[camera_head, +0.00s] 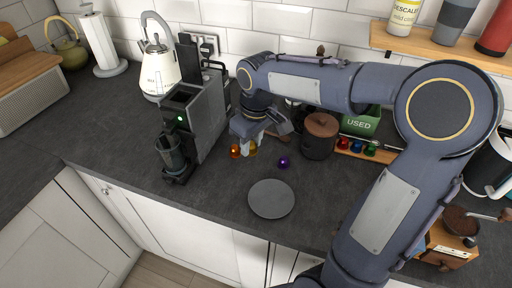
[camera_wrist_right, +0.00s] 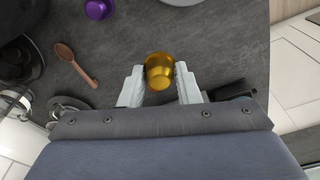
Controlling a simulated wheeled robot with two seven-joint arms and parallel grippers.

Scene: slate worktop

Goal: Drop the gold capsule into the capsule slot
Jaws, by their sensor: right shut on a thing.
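My right gripper (camera_head: 252,142) is shut on the gold capsule (camera_head: 254,149), just right of the coffee machine (camera_head: 207,118). In the right wrist view the gold capsule (camera_wrist_right: 159,72) sits between the two pale fingers of the gripper (camera_wrist_right: 160,84). I cannot tell how far the capsule is above the worktop. The machine is black and grey, with its lid raised and the dark capsule slot (camera_head: 181,96) open on top. A dark cup (camera_head: 171,154) stands at its front. My left gripper is not in view.
A grey plate (camera_head: 271,199) lies in front. A brown canister (camera_head: 320,136), capsule rack (camera_head: 357,149) and green "USED" bin (camera_head: 361,122) stand right; a white kettle (camera_head: 158,69) stands behind the machine.

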